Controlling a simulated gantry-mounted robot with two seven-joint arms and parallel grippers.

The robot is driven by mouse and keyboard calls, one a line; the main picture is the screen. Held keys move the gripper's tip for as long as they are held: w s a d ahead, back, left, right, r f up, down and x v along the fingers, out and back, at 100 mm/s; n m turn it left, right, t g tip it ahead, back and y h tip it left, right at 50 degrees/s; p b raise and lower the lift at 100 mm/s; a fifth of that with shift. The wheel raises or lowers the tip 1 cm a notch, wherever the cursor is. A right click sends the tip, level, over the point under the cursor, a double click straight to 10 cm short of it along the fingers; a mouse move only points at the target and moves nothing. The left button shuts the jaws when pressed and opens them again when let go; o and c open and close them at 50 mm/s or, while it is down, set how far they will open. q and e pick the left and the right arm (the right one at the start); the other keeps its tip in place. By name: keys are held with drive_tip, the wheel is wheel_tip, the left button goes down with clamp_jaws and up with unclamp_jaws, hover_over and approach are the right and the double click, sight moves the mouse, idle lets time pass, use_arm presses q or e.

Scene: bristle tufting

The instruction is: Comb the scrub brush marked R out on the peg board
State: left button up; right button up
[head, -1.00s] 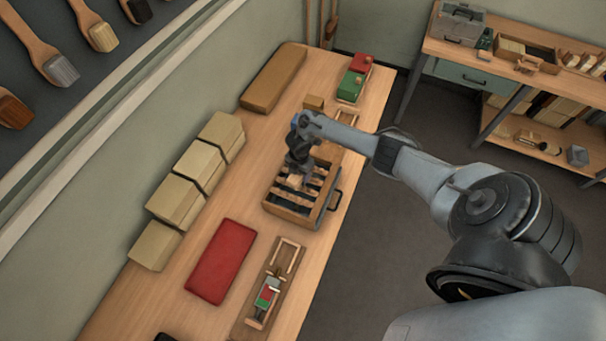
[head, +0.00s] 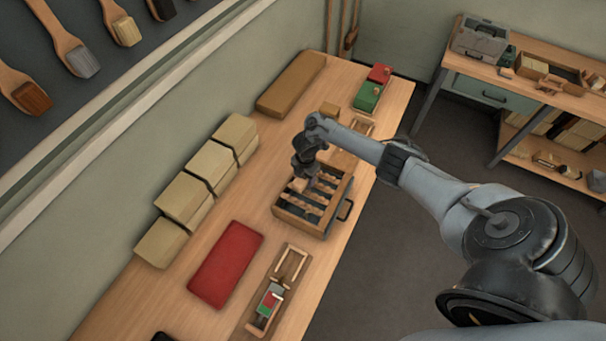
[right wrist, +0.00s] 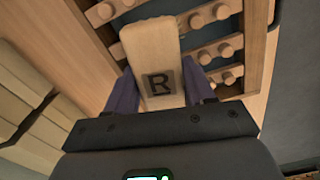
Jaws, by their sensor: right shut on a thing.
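The scrub brush marked R (right wrist: 152,48) is a pale wooden block with a dark R on its end, seen close in the right wrist view. My right gripper (right wrist: 160,92) is shut on it, one finger on each side. In the head view my right gripper (head: 311,176) is over the peg board (head: 301,222), a wooden frame with cross rails and a dark handle. In the right wrist view, rails with round pegs (right wrist: 222,50) show on both sides of the brush. The brush's bristle side is hidden, so I cannot tell whether it touches the pegs. My left gripper is not in view.
A red mat (head: 225,264) and a wooden fixture with red and green blocks (head: 268,300) lie nearer on the bench. Tan blocks (head: 185,198) line the wall side. A brown block (head: 291,84) and red and green boxes (head: 368,96) are at the far end.

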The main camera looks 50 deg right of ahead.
drive_tip(key=shift+s+d+f+p, duration=0.15)
drive_tip(key=shift+s+p, duration=0.55)
drive_tip(key=shift+s, duration=0.4)
drive_tip(key=shift+s+d+p, duration=0.2)
drive_tip(key=shift+s+p, duration=0.55)
drive_tip(key=shift+s, duration=0.35)
drive_tip(key=shift+s+d+f+p, duration=0.15)
drive_tip(key=shift+s+p, duration=0.55)
drive_tip(key=shift+s, duration=0.4)
drive_tip(key=shift+w+f, duration=0.1)
drive_tip(key=shift+w, duration=0.05)
drive_tip(key=shift+w+a+f+b, duration=0.1)
drive_tip(key=shift+w+b, duration=0.35)
drive_tip(key=shift+b, duration=0.25)
drive_tip(key=shift+c, duration=1.3)
drive_tip(key=shift+w+a+r+b, duration=0.15)
drive_tip(key=shift+w+b, duration=0.25)
drive_tip(key=shift+w, duration=0.35)
drive_tip(key=shift+w+a+r+b, duration=0.15)
drive_tip(key=shift+w+b, duration=0.2)
drive_tip(key=shift+w, duration=0.35)
